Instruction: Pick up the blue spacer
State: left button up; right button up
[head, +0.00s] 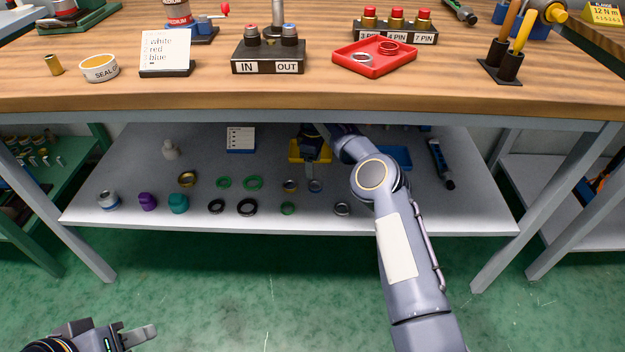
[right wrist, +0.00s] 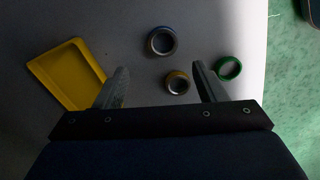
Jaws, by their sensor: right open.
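The blue spacer is a small ring with a grey-blue body (head: 315,186) on the lower shelf. In the right wrist view it is the blue-rimmed ring (right wrist: 161,41), lying flat beyond my fingertips. My right gripper (head: 312,168) reaches under the tabletop over the shelf, just behind the spacer in the head view. In the right wrist view its jaws (right wrist: 160,80) are apart and hold nothing; a gold-rimmed ring (right wrist: 176,82) shows between them. My left gripper (head: 128,338) is low at the left, partly cut off by the frame, away from the shelf.
A green ring (right wrist: 228,68) lies beside the gold one. A yellow tray (right wrist: 52,72) is close to one finger. More rings, a silver ring (head: 342,208) and small caps (head: 147,201) lie along the shelf. A blue tray (head: 397,157) and dark tube (head: 440,163) are right. The tabletop edge (head: 300,105) overhangs.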

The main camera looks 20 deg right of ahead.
aim_at(314, 188)
jog(key=f+b, duration=0.1)
jog(key=f, duration=0.1)
jog(key=f+b, duration=0.2)
jog(key=f, duration=0.1)
jog(key=f+b, duration=0.1)
jog(key=f, duration=0.1)
jog(key=shift+s+f, duration=0.25)
jog(key=shift+s, duration=0.1)
jog(key=c, duration=1)
jog(key=shift+c, duration=0.2)
jog(key=shift+r, duration=0.15)
